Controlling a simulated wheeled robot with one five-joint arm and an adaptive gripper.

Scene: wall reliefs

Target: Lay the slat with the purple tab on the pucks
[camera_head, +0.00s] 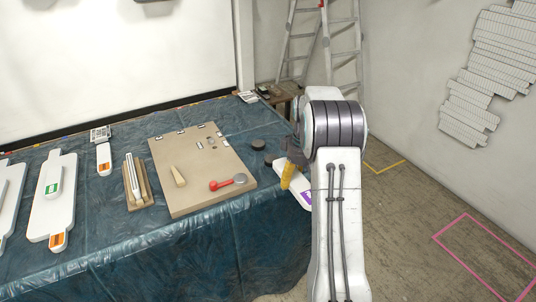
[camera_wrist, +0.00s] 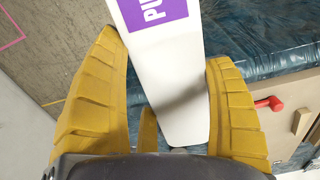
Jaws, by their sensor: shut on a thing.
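The white slat with the purple tab (camera_head: 296,188) is in my gripper (camera_head: 288,172), beside the right edge of the covered table. In the wrist view, the white slat (camera_wrist: 175,85) lies between the yellow fingers of my gripper (camera_wrist: 163,52), and its purple label shows at the top. My arm hides part of the slat in the head view. Two dark round pucks, one farther back (camera_head: 258,144) and one nearer (camera_head: 270,160), lie on the cloth, left of my gripper. They are apart from the slat.
A beige board (camera_head: 190,190) with a red-handled piece (camera_head: 226,183) lies left of my gripper. A wooden holder (camera_head: 137,182), an orange-tabbed piece (camera_head: 104,158) and a larger white slat (camera_head: 52,200) lie farther left. A ladder (camera_head: 320,45) stands behind.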

